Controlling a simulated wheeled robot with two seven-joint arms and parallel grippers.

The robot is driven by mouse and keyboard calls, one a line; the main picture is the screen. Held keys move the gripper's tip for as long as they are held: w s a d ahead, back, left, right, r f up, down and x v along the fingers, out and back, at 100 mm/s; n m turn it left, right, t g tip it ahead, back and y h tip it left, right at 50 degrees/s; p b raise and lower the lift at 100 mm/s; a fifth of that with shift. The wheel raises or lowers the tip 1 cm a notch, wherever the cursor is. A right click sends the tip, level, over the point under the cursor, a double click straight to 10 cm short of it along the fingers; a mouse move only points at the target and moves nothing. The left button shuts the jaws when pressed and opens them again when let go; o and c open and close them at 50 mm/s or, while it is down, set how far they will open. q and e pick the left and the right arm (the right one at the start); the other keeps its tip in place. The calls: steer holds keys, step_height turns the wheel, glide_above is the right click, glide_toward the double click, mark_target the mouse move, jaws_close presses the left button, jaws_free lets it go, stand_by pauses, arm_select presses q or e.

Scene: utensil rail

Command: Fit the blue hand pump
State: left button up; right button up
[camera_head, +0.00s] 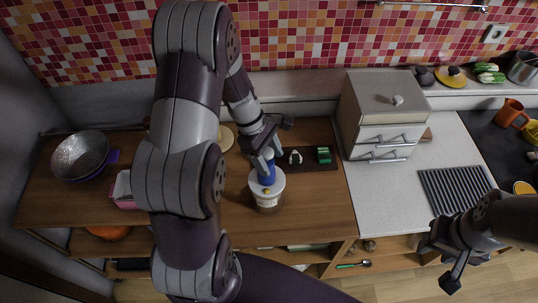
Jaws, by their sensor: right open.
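The blue hand pump (266,172) is upright at the jar's top in the head view. My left gripper (267,154) is around its upper end and appears shut on it. The jar (267,203) has a pale top, a label and a brownish body, and stands on the wooden counter. The pump's lower end meets the jar's top in the picture; I cannot tell whether it is seated or just above. My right gripper (447,266) is open and empty at the lower right, in front of the counter.
A dark board (312,165) with a small white item (295,157) and a green item (323,155) lies behind the jar. A cream drawer box (383,112) stands to the right. A metal bowl (81,154) is at far left. Wood in front of the jar is clear.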

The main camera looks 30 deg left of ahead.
arm_select(q)
steer(key=shift+o, duration=0.3)
steer(key=shift+r, duration=0.15)
steer(key=p+v, duration=0.4)
steer(key=v, duration=0.8)
steer(key=shift+r, duration=0.25)
